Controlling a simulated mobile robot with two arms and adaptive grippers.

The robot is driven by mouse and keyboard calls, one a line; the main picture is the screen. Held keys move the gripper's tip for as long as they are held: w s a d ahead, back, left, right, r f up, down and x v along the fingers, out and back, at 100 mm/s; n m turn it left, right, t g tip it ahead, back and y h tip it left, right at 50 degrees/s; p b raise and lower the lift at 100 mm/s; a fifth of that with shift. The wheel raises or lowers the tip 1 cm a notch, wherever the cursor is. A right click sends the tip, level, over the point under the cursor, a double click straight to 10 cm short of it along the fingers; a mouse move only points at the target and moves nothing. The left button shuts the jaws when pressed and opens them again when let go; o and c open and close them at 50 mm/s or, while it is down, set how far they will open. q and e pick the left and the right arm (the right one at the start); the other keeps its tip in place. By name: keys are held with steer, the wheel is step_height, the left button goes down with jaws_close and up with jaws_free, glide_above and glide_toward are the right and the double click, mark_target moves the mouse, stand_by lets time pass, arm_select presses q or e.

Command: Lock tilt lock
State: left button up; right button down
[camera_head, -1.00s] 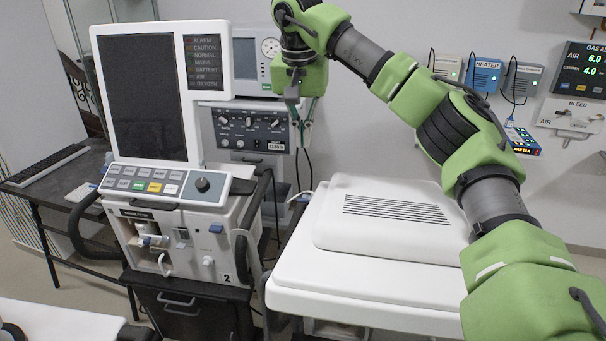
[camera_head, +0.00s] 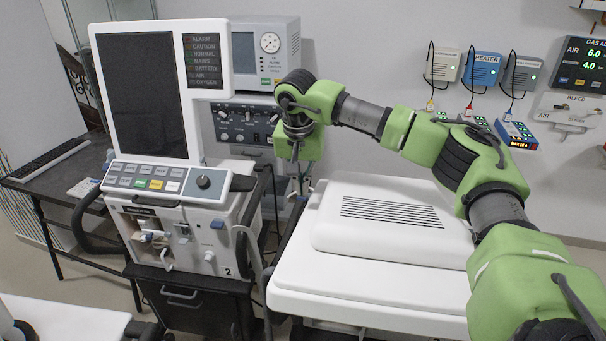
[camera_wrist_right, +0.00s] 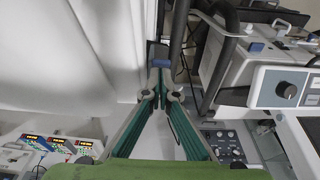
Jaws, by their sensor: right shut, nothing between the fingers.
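The ventilator (camera_head: 185,235) stands left of centre, with its large tilted screen (camera_head: 147,95) above a button panel (camera_head: 160,180). The panel has a dark round knob (camera_head: 204,182), which also shows in the wrist view (camera_wrist_right: 286,90). A small blue part (camera_head: 217,224) sits on the ventilator front. I cannot tell which part is the tilt lock. My right gripper (camera_head: 299,184) points down to the right of the ventilator, apart from it. In the wrist view my right gripper (camera_wrist_right: 161,68) has its fingertips together and holds nothing. My left gripper is out of view.
A dark hose or bar (camera_wrist_right: 180,35) passes close to my fingertips. A grey unit with knobs (camera_head: 245,125) stands behind. Wall boxes with cables (camera_head: 481,68) are at the right.

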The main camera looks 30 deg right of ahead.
steer(key=shift+a+f, duration=0.1)
steer(key=shift+f, duration=0.2)
steer(key=shift+s+a+f+b, duration=0.45)
steer(key=shift+s+f+b, duration=0.1)
steer(key=shift+f, duration=0.15)
steer(key=shift+r, duration=0.25)
steer(key=shift+a+r+p, duration=0.15)
steer(key=shift+r+p, duration=0.7)
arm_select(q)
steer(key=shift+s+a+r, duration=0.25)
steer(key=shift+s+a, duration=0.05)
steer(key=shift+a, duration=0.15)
arm_select(e)
steer(key=shift+f, duration=0.1)
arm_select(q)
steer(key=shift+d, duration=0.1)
